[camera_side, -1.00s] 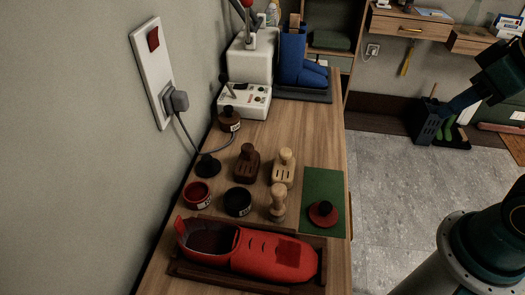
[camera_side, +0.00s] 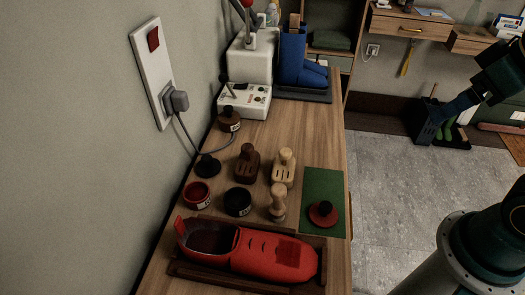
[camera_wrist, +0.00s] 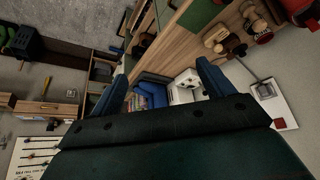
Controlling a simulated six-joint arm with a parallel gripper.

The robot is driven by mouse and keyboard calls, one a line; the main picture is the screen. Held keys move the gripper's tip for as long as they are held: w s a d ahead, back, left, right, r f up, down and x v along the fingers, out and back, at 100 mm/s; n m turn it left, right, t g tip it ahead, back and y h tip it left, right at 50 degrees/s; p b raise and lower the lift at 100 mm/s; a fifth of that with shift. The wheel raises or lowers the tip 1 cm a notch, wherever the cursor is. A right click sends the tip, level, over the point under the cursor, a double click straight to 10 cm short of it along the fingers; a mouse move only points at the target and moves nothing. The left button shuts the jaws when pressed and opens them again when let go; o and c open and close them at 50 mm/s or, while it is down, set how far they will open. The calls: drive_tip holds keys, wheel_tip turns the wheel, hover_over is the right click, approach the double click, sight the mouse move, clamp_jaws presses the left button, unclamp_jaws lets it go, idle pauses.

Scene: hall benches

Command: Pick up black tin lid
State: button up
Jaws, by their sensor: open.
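A black lid (camera_side: 207,165) with a knob on top lies on the wooden bench in the side view, near the wall and behind the red tin. I take it for the black tin lid. A round black tin (camera_side: 237,202) with a pale label stands nearer the camera, to the right of the red tin (camera_side: 197,195). My gripper (camera_side: 451,107) is far to the right of the bench, above the floor, and holds nothing. In the wrist view my gripper (camera_wrist: 161,76) has its two blue fingers wide apart. I cannot pick out the lid clearly there.
A brown tin (camera_side: 229,119), two brushes (camera_side: 246,165) (camera_side: 284,167) and a wooden dauber (camera_side: 278,203) stand close by. A red lid (camera_side: 323,213) lies on a green mat (camera_side: 322,183). A cord passes near the lid.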

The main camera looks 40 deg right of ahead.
drive_tip(key=w+a+r+n+g+y, duration=0.1)
drive_tip(key=w+a+r+n, duration=0.2)
drive_tip(key=w, duration=0.3)
drive_tip(key=w+a+r+n+y, duration=0.1)
drive_tip(key=w+a+r+n, duration=0.25)
drive_tip(key=w, duration=0.25)
drive_tip(key=n+g+y, duration=0.2)
drive_tip(key=n+g, duration=0.4)
drive_tip(key=n, duration=0.9)
hover_over(208, 156)
drive_tip(key=w+d, duration=0.2)
drive_tip(key=d, duration=0.3)
wheel_tip(208, 156, down, 17)
drive_tip(key=shift+s+a+f, duration=0.15)
drive_tip(key=shift+a, duration=0.05)
drive_tip(key=shift+a+f, duration=0.1)
drive_tip(key=shift+x, duration=4.15)
